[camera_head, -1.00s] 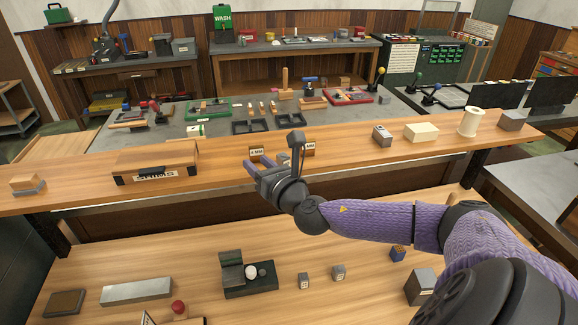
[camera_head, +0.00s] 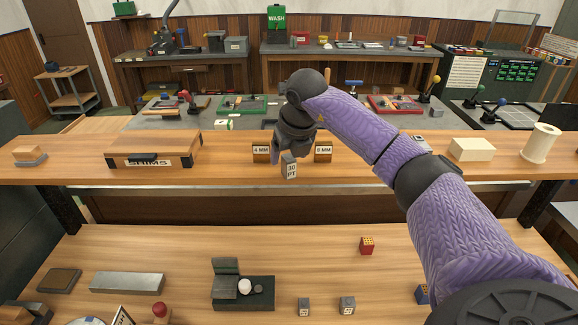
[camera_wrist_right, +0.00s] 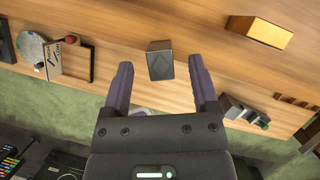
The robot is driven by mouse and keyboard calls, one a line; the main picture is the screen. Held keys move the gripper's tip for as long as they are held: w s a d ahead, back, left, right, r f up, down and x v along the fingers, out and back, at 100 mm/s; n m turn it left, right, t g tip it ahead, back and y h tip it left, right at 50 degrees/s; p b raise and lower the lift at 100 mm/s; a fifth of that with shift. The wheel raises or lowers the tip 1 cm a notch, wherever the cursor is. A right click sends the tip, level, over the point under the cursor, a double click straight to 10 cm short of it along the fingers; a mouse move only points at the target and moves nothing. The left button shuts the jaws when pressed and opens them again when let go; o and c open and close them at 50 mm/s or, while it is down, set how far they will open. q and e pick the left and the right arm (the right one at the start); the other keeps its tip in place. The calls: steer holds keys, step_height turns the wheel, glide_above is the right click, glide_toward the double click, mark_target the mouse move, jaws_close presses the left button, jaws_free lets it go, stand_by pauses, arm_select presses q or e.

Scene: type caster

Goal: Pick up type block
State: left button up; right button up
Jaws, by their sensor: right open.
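A small grey type block (camera_head: 291,170) labelled "30 PT" stands near the front edge of the raised wooden shelf. My right gripper (camera_head: 282,153) points down at it from above and partly hides its top. In the right wrist view the open right gripper (camera_wrist_right: 160,76) has one purple finger on each side of a dark block (camera_wrist_right: 160,64). Clear gaps show between the block and both fingers. My left gripper is not in view.
Small stands labelled "4 MM" (camera_head: 261,152) and "8 MM" (camera_head: 323,152) flank the gripper closely. A "SHIMS" box (camera_head: 152,148) sits left on the shelf (camera_head: 225,168); a cream block (camera_head: 472,149) and a spool (camera_head: 541,144) stand right. Several small blocks lie on the lower bench.

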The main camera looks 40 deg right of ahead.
mark_target(289, 157)
steer(key=x, duration=0.3)
steer(key=shift+w+f, duration=0.1)
steer(key=shift+f, duration=0.25)
jaws_close()
